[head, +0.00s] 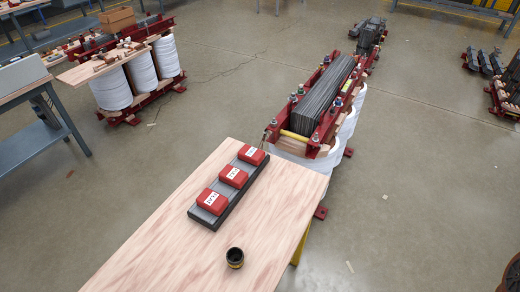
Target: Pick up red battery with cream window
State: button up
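Three red batteries with whitish label windows sit in a row on a long dark grey tray (194,215) on the wooden table (150,245). The far battery (252,155), the middle battery (233,176) and the near battery (212,201) each have dark marks on the pale window. The windows look alike at this size, so I cannot tell which one is cream. My gripper is not in view.
A red-framed transformer (322,105) stands just behind the table. Another transformer (125,75) and a grey workbench (35,95) are at the left. The table's left part is clear.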

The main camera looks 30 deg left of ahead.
aim_at(235, 178)
jog(key=i, duration=0.9)
jog(key=u, duration=3.3)
